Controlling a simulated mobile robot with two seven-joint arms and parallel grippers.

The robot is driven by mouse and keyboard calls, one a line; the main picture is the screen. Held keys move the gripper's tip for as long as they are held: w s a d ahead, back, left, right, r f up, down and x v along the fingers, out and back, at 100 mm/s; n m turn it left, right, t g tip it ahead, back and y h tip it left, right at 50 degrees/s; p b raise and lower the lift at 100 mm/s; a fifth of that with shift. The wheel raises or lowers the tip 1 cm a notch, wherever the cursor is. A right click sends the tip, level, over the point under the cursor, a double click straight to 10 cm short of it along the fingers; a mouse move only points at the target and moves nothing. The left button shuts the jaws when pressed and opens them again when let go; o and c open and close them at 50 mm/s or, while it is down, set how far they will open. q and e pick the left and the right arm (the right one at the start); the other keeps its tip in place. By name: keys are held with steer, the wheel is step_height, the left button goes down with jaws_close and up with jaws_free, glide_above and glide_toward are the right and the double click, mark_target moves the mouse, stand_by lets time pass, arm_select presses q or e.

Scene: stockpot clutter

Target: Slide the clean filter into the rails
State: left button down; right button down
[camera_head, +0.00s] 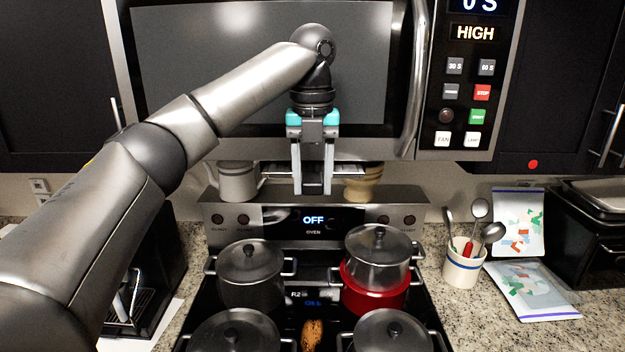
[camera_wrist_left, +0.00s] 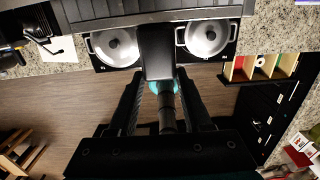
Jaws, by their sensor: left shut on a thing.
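My left gripper (camera_head: 312,190) is upright below the front edge of the microwave (camera_head: 265,70), its two fingers pointing down. The rails are hidden under the microwave. My right gripper is not in view.
Lidded pots (camera_head: 250,262) stand on the stove below, one stacked on a red pot (camera_head: 373,292). A white mug (camera_head: 237,182) and a tan cup (camera_head: 362,184) stand behind the gripper. A utensil crock (camera_head: 463,266) is at the right.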

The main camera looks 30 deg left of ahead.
arm_select(q)
steer(key=shift+c, duration=1.3)
jaws_free()
steer(key=shift+r, duration=0.1)
step_height(320, 180, up, 15)
steer(key=shift+s+d, duration=0.15)
steer(key=shift+s, duration=0.1)
